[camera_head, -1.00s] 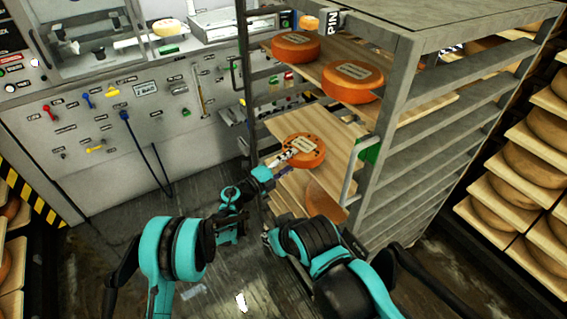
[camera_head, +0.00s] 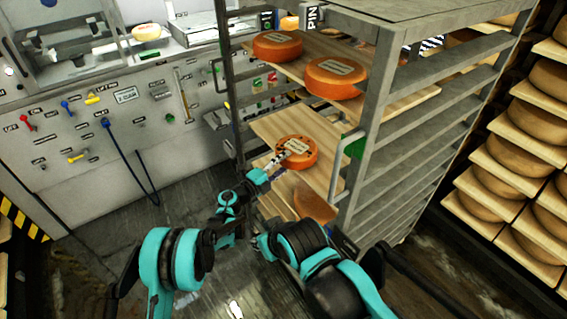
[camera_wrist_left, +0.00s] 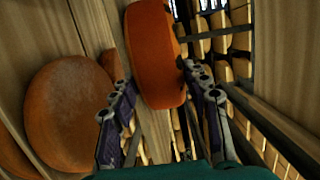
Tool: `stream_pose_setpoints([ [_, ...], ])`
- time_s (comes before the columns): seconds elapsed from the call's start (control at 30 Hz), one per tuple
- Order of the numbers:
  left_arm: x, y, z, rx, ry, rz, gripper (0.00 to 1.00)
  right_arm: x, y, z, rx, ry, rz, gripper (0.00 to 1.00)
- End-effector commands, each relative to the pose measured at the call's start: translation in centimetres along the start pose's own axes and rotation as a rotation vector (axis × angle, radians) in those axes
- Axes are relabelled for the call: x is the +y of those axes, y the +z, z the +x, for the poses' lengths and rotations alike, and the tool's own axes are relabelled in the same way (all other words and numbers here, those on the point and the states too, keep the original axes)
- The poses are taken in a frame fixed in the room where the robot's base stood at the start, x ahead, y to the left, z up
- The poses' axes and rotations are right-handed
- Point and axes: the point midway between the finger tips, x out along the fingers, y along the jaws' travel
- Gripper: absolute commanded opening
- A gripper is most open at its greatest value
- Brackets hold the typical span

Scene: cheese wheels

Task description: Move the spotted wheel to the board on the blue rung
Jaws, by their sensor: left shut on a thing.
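The spotted wheel (camera_head: 297,151) is orange with dark spots and a pale label. It is at a pale wooden board (camera_head: 268,124) in the middle of the rack; I cannot tell whether it touches the board. My left gripper (camera_head: 277,160) is shut on the wheel's near side. In the left wrist view the wheel (camera_wrist_left: 155,50) sits between the fingers of the left gripper (camera_wrist_left: 165,100). A lower board (camera_head: 280,200) with another orange wheel (camera_head: 314,205) lies beneath. I cannot make out a blue rung mark clearly.
Two plain orange wheels (camera_head: 277,46) (camera_head: 335,78) lie on the top board (camera_head: 400,103). A grey rack post (camera_head: 372,110) and a green mark (camera_head: 355,145) stand close on the right. A wall panel with levers is behind, and shelves of cheese (camera_head: 515,155) are at far right.

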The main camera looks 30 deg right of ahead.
Motion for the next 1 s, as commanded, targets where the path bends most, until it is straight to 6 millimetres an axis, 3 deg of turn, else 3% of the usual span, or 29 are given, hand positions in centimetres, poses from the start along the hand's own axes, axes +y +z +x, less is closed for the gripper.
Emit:
stream_pose_setpoints([
  [0.63,0.34,0.0,0.0,0.0,-0.002,-0.002,0.0,0.0,0.17,0.24,0.0,0.0,0.0,0.31],
  [0.67,0.29,0.0,0.0,0.0,-0.002,-0.002,0.54,0.0,0.15,0.21,0.0,0.0,0.0,0.31],
  [0.7,0.28,0.0,0.0,0.0,-0.002,-0.002,0.65,0.0,0.14,0.2,0.0,0.0,0.0,0.31],
  [0.73,0.28,0.0,0.0,0.0,-0.002,-0.002,0.71,0.0,0.14,0.2,0.0,0.0,0.0,0.31],
  [1.0,0.53,-0.01,-0.04,0.0,0.001,0.001,0.71,0.0,0.15,0.2,0.0,0.0,0.0,0.31],
])
